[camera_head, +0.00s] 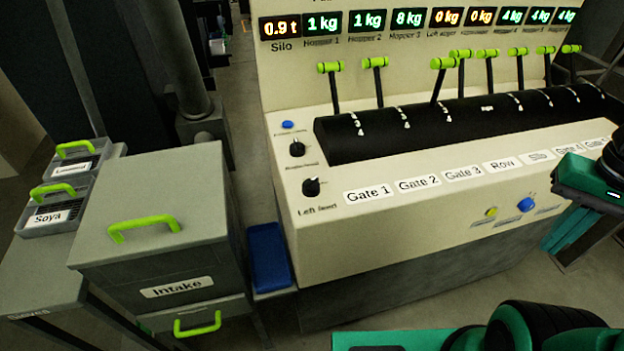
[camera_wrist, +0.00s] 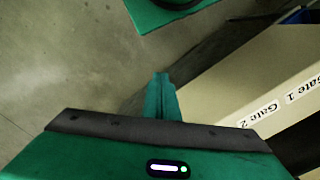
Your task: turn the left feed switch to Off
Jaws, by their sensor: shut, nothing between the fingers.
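The left feed switch (camera_head: 311,187) is a black round knob on the cream control panel, above its "Left feed" label. It has a pale mark near its upper edge, but the position it points to is too small to read. My gripper (camera_head: 562,240) is at the right side of the head view, in front of the panel and far to the right of the switch. Its teal fingers are shut together with nothing between them. They also show in the wrist view (camera_wrist: 161,88), over the floor beside the panel's edge. The switch is not in the wrist view.
A second black knob (camera_head: 297,149) and a blue button (camera_head: 288,124) sit behind the switch. Green-tipped levers (camera_head: 330,67) rise from a black drum (camera_head: 400,125). A yellow button (camera_head: 491,212) and blue button (camera_head: 526,204) are nearer my gripper. A grey Intake bin (camera_head: 178,285) stands left.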

